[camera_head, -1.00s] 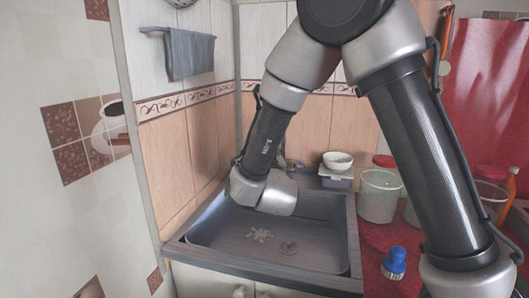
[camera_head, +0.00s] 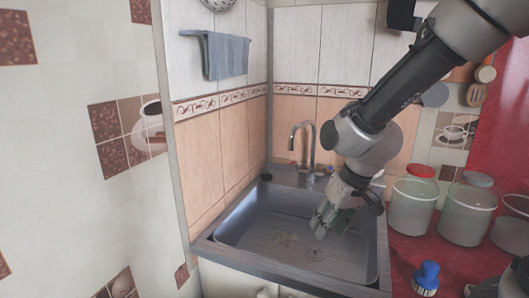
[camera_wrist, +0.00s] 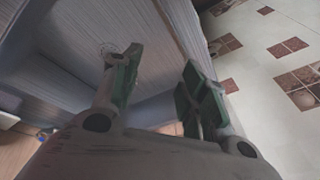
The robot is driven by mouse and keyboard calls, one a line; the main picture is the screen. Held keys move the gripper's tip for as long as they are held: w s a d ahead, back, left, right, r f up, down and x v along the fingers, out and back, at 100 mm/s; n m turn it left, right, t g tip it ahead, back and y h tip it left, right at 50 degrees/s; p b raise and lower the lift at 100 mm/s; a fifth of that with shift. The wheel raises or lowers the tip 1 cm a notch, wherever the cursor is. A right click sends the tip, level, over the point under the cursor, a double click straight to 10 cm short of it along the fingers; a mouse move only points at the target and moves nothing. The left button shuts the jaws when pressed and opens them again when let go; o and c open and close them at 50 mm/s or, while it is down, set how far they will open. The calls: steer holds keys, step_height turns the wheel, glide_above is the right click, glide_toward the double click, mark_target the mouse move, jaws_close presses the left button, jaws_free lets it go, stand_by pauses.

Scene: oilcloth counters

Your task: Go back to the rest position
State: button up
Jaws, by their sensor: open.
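My gripper (camera_head: 332,216) hangs over the right side of the grey sink (camera_head: 255,232), with its greenish fingers pointing down toward the basin. In the wrist view my gripper (camera_wrist: 160,72) shows two fingers spread apart with nothing between them. My arm comes in from the upper right in the head view and hides part of the back wall.
A tap (camera_head: 311,145) stands at the sink's back edge. Right of the sink, lidded containers (camera_head: 412,205) and a blue-topped brush (camera_head: 427,276) stand on the red counter. A grey towel (camera_head: 226,56) hangs on the left wall.

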steer(key=s+d+r+m+h, duration=0.1)
steer(key=s+d+r, duration=0.3)
steer(key=d, duration=0.3)
steer(key=s+d+r+m+t, duration=0.1)
steer(key=s+d+r, duration=0.3)
steer(key=d+r, duration=0.1)
steer(key=s+d+r+m+t+h, duration=0.1)
steer(key=s+d+r, duration=0.3)
steer(key=d, duration=0.4)
steer(key=shift+s+d+r+m+h, duration=0.15)
steer(key=shift+s+d+m+h, duration=0.15)
steer(key=shift+s+m, duration=0.2)
stand_by(1.0)
